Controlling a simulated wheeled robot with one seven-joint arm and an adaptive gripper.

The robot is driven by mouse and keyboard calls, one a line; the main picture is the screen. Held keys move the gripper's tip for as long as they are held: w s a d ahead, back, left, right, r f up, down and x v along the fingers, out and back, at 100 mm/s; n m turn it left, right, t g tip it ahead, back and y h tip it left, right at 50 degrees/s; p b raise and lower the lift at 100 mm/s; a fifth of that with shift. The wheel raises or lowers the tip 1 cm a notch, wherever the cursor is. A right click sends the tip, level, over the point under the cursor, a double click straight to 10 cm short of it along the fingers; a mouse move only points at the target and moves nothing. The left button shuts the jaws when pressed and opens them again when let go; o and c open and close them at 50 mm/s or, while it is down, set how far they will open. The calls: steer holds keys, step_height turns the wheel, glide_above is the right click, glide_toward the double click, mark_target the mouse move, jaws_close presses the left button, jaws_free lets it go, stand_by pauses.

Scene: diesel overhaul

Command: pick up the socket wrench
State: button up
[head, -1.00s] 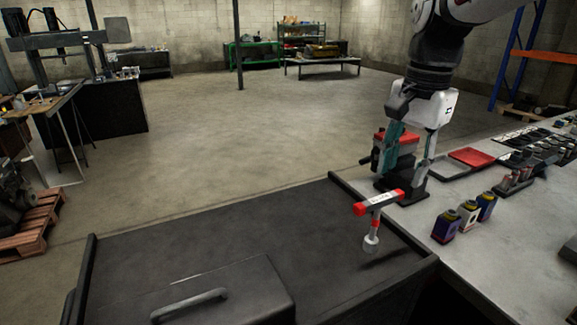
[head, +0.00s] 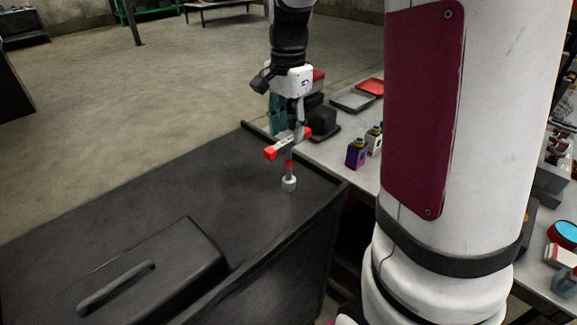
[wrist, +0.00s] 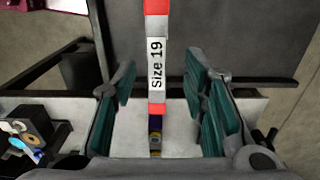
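The socket wrench (head: 289,169) is a T-shaped tool with a white-labelled crossbar, red ends and a pale socket at its foot. It appears upright over the black cart top, near its right edge. In the wrist view its crossbar (wrist: 157,62) reads "Size 19" and runs up the picture. My gripper (head: 288,126) is just above the crossbar, pointing down. In the wrist view my gripper (wrist: 164,95) is open, with a teal-padded finger on each side of the bar and gaps between. The lower stem is hidden there.
The black cart top (head: 120,235) has a raised rim and a lidded box (head: 165,265) with a handle at the front. The grey bench (head: 335,150) on the right holds small bottles (head: 357,152), trays (head: 352,98) and a dark block behind my gripper.

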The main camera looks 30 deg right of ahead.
mark_target(289, 139)
steer(key=f, duration=0.5)
steer(key=shift+s+p, duration=0.2)
steer(key=shift+p, duration=0.15)
steer(key=shift+r, duration=0.1)
jaws_close()
